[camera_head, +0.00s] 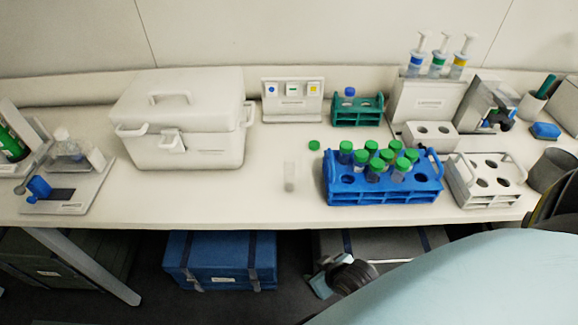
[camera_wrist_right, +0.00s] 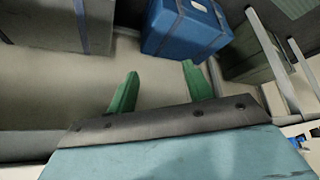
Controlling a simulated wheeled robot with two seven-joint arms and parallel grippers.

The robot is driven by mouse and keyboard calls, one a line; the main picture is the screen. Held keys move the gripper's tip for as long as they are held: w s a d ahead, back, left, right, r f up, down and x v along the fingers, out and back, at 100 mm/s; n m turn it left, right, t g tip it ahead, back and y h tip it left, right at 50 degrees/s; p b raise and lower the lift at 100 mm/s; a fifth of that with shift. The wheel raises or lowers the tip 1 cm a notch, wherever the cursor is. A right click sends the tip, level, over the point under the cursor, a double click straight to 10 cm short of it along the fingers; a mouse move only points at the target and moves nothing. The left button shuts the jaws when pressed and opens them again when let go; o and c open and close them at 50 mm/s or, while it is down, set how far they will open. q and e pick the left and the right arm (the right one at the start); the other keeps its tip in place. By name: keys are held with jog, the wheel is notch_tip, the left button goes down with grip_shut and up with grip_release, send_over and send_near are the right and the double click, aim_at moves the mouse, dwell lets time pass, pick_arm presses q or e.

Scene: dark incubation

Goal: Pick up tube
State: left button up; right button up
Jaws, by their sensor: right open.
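Several tubes with green caps (camera_head: 389,156) stand in a blue rack (camera_head: 385,197) at the front of the table. A clear tube without a cap (camera_head: 290,177) stands on the table left of that rack. A blue-capped tube (camera_head: 350,93) stands in a green rack (camera_head: 357,118) behind. My right gripper (camera_head: 321,280) is low in front of the table edge, below the tabletop and away from all tubes. In the right wrist view its two green fingers (camera_wrist_right: 160,78) are apart with nothing between them. My left gripper is not in view.
A white rack (camera_head: 487,181) stands right of the blue rack, and a large white box (camera_head: 183,118) stands at left. A blue case (camera_head: 221,261) is under the table. The tabletop between the white box and blue rack is mostly free.

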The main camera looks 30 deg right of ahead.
notch_tip(320, 180, up, 13)
jog(key=w+t+p, duration=0.2)
jog(key=w, duration=0.1)
jog(key=t, duration=0.5)
send_near(292, 167)
jog(key=shift+m, duration=0.4)
jog(key=x, duration=0.5)
jog(key=shift+w+d+f, duration=0.1)
jog(key=shift+p+x, duration=0.35)
jog(key=shift+x, duration=2.7)
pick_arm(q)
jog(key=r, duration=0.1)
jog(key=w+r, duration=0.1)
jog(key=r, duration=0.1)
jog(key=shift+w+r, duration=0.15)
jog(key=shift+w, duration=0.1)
pick_arm(e)
jog(key=shift+c, duration=0.3)
grip_shut()
